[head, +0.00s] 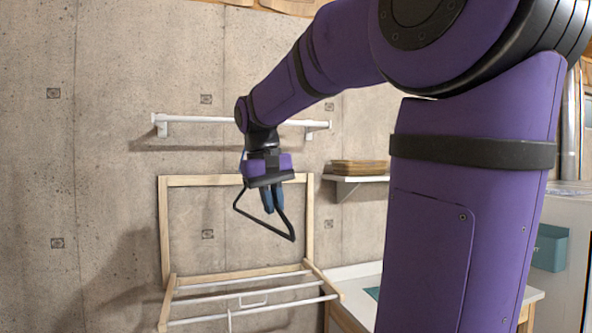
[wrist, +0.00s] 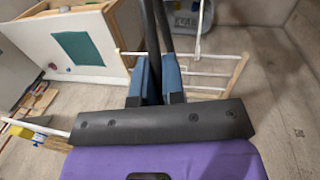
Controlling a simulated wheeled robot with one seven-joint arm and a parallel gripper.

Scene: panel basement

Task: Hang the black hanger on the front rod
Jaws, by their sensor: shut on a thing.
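The black hanger (head: 277,230) is in my gripper (head: 273,206), tilted, in front of the wall and above the drying rack. In the wrist view my gripper (wrist: 157,78) has its blue fingers closed on the hanger (wrist: 151,35), whose dark bars run away from the camera. The wooden drying rack (head: 164,230) has several white rods across its lower part. The front rod (head: 285,306) is the one nearest me, below the hanger and apart from it. White rods of the rack also show in the wrist view (wrist: 205,73). The hanger's hook is not clearly visible.
A white wall rod (head: 200,119) runs behind my arm. A white hanger-like piece (head: 253,304) is at the rack's rods. A small shelf (head: 345,179) with a wooden stack (head: 358,167) is to the right. A white-topped table (head: 350,272) stands right of the rack.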

